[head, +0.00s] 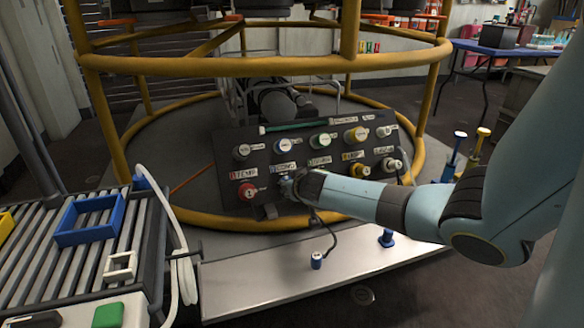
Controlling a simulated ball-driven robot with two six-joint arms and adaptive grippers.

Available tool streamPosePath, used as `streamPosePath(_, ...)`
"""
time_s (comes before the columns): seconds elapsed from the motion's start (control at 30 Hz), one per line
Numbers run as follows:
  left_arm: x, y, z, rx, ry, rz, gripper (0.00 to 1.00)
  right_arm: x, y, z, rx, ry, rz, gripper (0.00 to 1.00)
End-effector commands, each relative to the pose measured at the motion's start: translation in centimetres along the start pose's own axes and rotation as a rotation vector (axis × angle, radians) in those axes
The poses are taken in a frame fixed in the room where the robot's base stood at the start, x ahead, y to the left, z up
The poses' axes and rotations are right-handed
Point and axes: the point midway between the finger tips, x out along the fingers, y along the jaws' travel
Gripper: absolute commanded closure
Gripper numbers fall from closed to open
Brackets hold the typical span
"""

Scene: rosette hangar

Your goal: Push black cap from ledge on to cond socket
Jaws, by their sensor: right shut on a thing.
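The dark sloped panel (225,150) stands in the middle, with two rows of round sockets and coloured labels. My right gripper (287,187) is at the lower row, just below a blue label (284,174) too small to read surely, probably the cond socket's. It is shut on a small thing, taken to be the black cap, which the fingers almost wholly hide. I cannot tell whether it touches the socket. The pale ledge (250,278) runs below the panel; no loose black cap shows on it. My left gripper is not in view.
Yellow rails (260,66) ring the panel. A slatted bench (35,265) with a blue frame (88,236) is at left.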

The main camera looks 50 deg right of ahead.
Motion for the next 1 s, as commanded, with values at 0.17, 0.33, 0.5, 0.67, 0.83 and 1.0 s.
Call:
streamPosePath(0.17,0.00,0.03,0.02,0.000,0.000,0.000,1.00,0.03,0.01,-0.04,0.000,0.000,0.000,0.93)
streamPosePath(0.33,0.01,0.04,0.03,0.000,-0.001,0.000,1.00,0.04,0.01,-0.03,0.000,0.000,0.000,0.93)
streamPosePath(0.5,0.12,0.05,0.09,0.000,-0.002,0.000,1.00,0.14,0.01,0.01,0.001,0.000,0.000,0.93)
streamPosePath(0.67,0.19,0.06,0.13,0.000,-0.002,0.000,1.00,0.22,0.01,0.00,0.001,0.000,0.000,0.93)
streamPosePath(0.83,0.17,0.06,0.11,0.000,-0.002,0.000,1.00,0.21,0.01,-0.02,0.001,0.000,0.000,0.67)
streamPosePath(1.0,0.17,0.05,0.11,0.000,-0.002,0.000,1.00,0.20,0.01,-0.02,0.001,0.000,0.000,0.46)
